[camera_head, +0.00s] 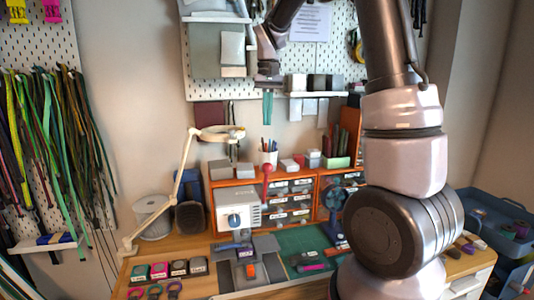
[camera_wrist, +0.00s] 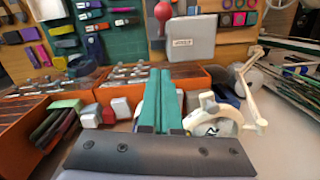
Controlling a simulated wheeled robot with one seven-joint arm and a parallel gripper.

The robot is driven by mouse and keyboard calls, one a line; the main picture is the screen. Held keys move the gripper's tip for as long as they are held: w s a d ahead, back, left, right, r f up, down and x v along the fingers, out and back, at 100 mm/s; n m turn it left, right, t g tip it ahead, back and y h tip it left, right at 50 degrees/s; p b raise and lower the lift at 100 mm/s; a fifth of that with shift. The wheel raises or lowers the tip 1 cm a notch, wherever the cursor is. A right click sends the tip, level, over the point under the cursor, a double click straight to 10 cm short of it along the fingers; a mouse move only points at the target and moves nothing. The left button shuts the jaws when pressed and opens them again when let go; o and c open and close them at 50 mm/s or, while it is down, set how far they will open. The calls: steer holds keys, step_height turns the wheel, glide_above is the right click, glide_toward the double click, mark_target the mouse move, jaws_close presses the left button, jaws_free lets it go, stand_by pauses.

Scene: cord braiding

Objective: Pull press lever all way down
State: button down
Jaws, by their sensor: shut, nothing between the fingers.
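A white magnifier lamp (camera_head: 182,180) reaches in from the left, its ring head (camera_head: 222,133) near the space above the press. Orange drawers (camera_head: 289,198) and a blue fan-like device (camera_head: 334,200) stand to the right. A green mat (camera_head: 300,241) lies in front.

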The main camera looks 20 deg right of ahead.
steer(key=s+a+f, duration=0.1)
steer(key=s+f, duration=0.3)
steer(key=f, duration=0.6)
steer(key=shift+s+a+f, duration=0.15)
steer(key=shift+s+f, duration=0.05)
steer(key=shift+f, duration=0.15)
stand_by(0.3)
